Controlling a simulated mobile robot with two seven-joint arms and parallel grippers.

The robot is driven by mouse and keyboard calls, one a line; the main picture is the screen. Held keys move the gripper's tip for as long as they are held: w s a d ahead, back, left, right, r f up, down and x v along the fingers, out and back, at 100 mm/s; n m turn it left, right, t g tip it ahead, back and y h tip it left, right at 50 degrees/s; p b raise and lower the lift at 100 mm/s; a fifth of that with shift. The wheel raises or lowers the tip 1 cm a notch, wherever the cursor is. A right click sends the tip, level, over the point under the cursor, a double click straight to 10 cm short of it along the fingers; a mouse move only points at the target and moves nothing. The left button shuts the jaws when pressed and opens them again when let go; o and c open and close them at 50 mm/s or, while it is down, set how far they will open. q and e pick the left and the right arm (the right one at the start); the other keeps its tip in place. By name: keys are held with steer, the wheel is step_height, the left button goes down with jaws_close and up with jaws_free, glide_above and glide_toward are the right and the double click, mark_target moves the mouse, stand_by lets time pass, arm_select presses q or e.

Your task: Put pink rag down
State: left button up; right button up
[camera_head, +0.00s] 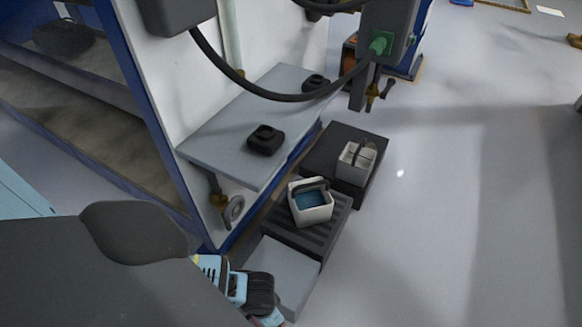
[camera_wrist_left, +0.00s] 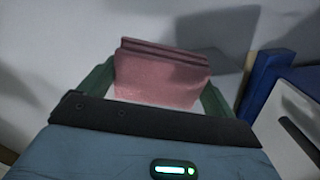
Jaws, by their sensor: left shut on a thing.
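The pink rag (camera_wrist_left: 160,80) is folded and sits between the two dark green fingers of my left gripper (camera_wrist_left: 158,88) in the left wrist view. The gripper is shut on it. In the head view my left gripper (camera_head: 260,295) is at the bottom, beside the light grey step (camera_head: 290,277), and only a small bit of pink shows at the lower edge. Whether the rag touches any surface cannot be told. My right gripper is not in view.
A white bin with blue inside (camera_head: 312,208) stands on a dark ribbed platform (camera_head: 335,215). A grey caddy (camera_head: 352,165) stands on a black platform (camera_head: 325,145) behind. A grey shelf (camera_head: 225,140) holds two black items. Open floor (camera_head: 450,220) lies to the right.

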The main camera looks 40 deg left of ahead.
arm_select(q)
steer(key=shift+f, duration=0.6)
steer(key=shift+a+f, duration=0.1)
steer(key=b, duration=0.6)
glide_above(284, 273)
steer(key=s+d, duration=0.1)
steer(key=s, duration=0.1)
steer(key=shift+s+f, duration=0.2)
steer(key=shift+f, duration=0.55)
steer(key=shift+w+a+b, duration=0.15)
steer(key=shift+w+b, duration=0.15)
steer(key=shift+w, duration=0.2)
steer(key=shift+r, duration=0.1)
steer(key=shift+w+a, duration=0.15)
steer(key=shift+w, duration=0.1)
steer(key=f+b, duration=0.3)
steer(key=shift+w+a+f, duration=0.2)
steer(key=shift+w+f, duration=0.1)
steer(key=shift+w, duration=0.1)
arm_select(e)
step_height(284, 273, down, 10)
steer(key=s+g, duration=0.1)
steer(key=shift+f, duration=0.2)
